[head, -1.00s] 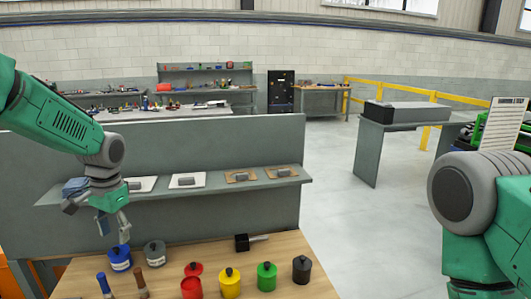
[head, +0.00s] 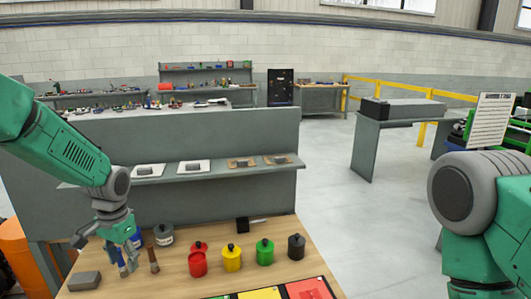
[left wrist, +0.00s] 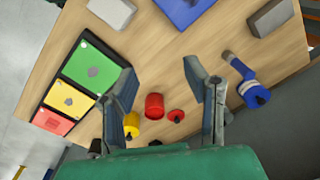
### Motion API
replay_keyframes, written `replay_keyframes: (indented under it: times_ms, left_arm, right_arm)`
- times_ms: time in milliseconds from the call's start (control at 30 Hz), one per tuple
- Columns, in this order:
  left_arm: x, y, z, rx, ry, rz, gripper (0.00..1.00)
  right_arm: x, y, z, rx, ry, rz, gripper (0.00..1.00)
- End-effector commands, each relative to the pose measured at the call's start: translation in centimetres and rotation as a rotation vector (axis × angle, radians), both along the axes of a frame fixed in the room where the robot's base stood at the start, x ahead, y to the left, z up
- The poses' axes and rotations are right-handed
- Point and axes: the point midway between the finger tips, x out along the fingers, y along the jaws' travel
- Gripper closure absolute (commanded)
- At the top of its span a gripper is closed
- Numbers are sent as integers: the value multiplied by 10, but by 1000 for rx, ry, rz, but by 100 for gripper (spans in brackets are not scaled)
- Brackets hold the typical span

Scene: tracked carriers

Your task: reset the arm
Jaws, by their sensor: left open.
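My left gripper (head: 110,255) hangs over the left part of the wooden table (head: 185,280), among the blue canister (head: 137,238), a blue-handled tool and a brown-handled tool (head: 153,260). In the left wrist view its two fingers (left wrist: 160,80) are spread wide with nothing between their tips; table top shows there. The gripper partly hides the blue canister and blue-handled tool in the head view. Only a grey and green part of my right arm shows at the right edge; its gripper is out of view.
Red (head: 198,262), yellow (head: 232,258), green (head: 265,252) and black (head: 297,247) canisters stand in a row. A grey block (head: 84,281) lies front left. Green, yellow and red panels (head: 308,289) lie along the front. A grey shelf (head: 225,177) stands behind.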

Motion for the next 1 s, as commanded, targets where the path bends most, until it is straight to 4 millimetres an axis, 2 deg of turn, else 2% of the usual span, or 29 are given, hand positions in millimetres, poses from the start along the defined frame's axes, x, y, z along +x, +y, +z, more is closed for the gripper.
replay_keyframes:
  times_ms: [233,367,467,500,600,733,900,967,1000]
  left_arm:
    - [-49,-16,-71,-50,7,31,59]
    - [-94,-28,-121,-82,15,67,59]
    - [-151,-41,-164,-104,23,116,59]
    - [-177,-45,-178,-110,25,140,59]
    - [-238,-52,-201,-114,23,200,59]
    - [-305,-55,-211,-102,15,266,59]
    - [-376,-52,-205,-70,8,331,59]
    - [-398,-49,-199,-58,6,349,59]
    - [-389,-49,-215,-62,-11,343,59]
  right_arm:
    - [0,0,0,0,1,-1,64]
    - [-1,0,0,0,1,-1,64]
    - [-1,0,0,0,2,0,64]
    - [-1,0,0,0,1,0,64]
    - [-1,0,0,0,1,0,64]
    - [-1,0,0,0,1,0,64]
    - [0,0,0,0,1,0,64]
    - [0,0,0,0,1,0,64]
    - [0,0,-15,0,0,-1,64]
